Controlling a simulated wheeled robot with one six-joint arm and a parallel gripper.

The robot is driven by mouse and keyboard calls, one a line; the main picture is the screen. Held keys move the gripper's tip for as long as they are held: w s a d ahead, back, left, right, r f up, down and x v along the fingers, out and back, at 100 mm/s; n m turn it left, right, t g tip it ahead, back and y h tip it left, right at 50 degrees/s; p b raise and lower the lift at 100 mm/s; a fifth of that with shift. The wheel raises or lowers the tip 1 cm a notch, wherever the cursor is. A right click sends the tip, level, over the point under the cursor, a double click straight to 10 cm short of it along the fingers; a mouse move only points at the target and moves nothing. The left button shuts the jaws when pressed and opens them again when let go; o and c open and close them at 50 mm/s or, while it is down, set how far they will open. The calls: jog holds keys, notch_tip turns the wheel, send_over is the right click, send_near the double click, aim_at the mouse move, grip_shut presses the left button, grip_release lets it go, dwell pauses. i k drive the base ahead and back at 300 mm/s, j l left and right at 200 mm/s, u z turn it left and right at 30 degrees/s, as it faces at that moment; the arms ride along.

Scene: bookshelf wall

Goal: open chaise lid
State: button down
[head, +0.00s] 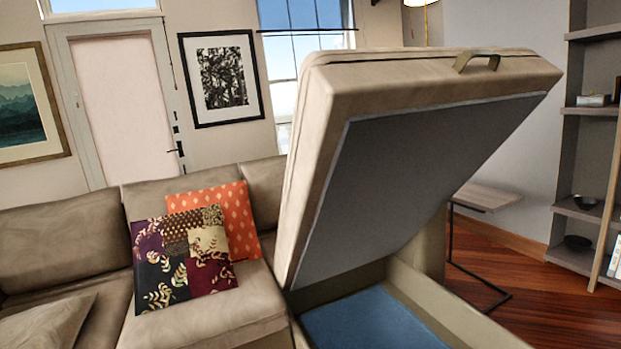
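The beige chaise lid (420,175) is tilted up at a steep angle, with its grey underside facing me. A strap handle (477,60) shows on its upper edge at the right. Below it, the chaise storage box (447,305) is open, and its blue bottom (370,322) is visible. Nothing is seen touching the lid or handle. My gripper is not in view.
A beige sofa (60,240) with an orange cushion (238,205) and a patterned cushion (183,260) stands at the left. A small side table (485,197) stands behind the chaise. A shelf (580,200) stands at the right. Wooden floor (530,310) is clear at lower right.

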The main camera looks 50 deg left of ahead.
aim_at(383, 146)
jog(key=j, duration=2.05)
jog(key=k+u, duration=0.05)
jog(key=k, duration=0.05)
